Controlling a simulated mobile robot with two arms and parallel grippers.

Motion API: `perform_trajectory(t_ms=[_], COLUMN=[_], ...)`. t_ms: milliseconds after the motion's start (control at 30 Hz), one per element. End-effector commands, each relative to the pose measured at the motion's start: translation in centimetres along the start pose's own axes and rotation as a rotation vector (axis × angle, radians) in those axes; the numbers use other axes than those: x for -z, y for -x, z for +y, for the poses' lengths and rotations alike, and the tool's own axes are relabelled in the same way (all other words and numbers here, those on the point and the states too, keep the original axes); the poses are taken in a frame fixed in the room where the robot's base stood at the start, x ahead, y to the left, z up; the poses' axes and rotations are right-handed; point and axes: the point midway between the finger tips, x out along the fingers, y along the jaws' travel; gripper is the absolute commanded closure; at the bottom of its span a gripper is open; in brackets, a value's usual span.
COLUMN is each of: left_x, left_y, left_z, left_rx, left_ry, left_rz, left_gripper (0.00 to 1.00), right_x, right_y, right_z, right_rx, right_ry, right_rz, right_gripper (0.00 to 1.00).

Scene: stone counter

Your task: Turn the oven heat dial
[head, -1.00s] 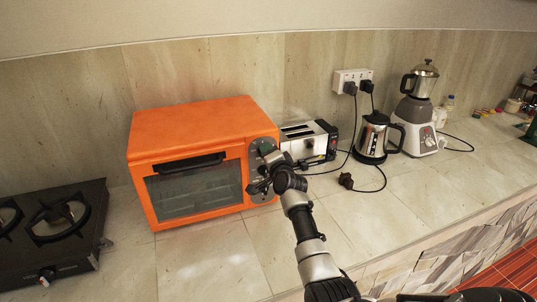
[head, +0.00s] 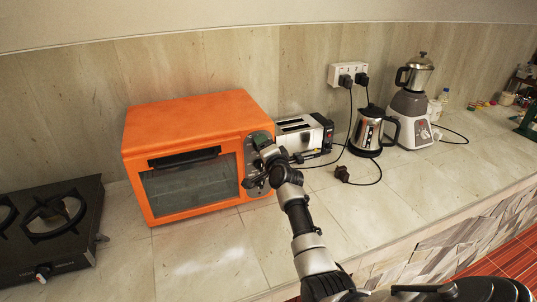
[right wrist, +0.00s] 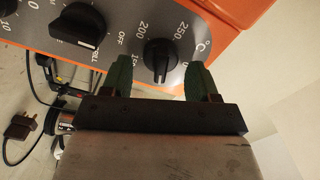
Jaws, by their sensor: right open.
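An orange oven (head: 190,120) with a dark glass door stands on the counter. Its grey control panel (head: 261,140) is on its right side, partly hidden by my right gripper (head: 257,172) in the head view. In the right wrist view the panel carries a black heat dial (right wrist: 158,55), with temperature numbers around it, and another black dial (right wrist: 78,28) beside it. My right gripper's green fingertips (right wrist: 158,76) are open, one on each side of the heat dial. I cannot tell whether they touch it. The left gripper is not in view.
A toaster (head: 303,134) stands close to the right of the oven, then a kettle (head: 372,132) and a blender (head: 410,105). A loose black plug (head: 342,174) and cable lie on the counter. A gas stove (head: 50,230) is on the left. The counter front (head: 210,255) is clear.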

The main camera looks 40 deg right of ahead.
Motion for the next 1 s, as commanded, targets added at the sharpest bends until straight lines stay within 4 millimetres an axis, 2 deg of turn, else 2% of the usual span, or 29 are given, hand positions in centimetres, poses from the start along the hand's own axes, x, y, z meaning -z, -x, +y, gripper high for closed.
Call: perform_trajectory(t_ms=[167, 600, 800, 1000], left_x=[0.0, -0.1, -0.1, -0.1], left_y=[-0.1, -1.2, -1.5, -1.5], left_z=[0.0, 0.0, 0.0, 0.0], left_rx=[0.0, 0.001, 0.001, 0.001], left_ry=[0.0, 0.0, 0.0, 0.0], left_rz=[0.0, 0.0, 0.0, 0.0], left_gripper=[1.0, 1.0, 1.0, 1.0], right_x=[-0.1, -0.1, 0.0, 0.0], right_y=[1.8, 8.8, 10.3, 10.6], right_z=[0.1, 0.3, 0.1, 0.1], right_rx=[0.0, -0.002, -0.002, -0.002], right_ry=[-0.002, 0.0, 0.0, 0.0], right_rz=[0.0, 0.0, 0.001, 0.0], right_gripper=[0.4, 0.4, 0.4, 0.4])
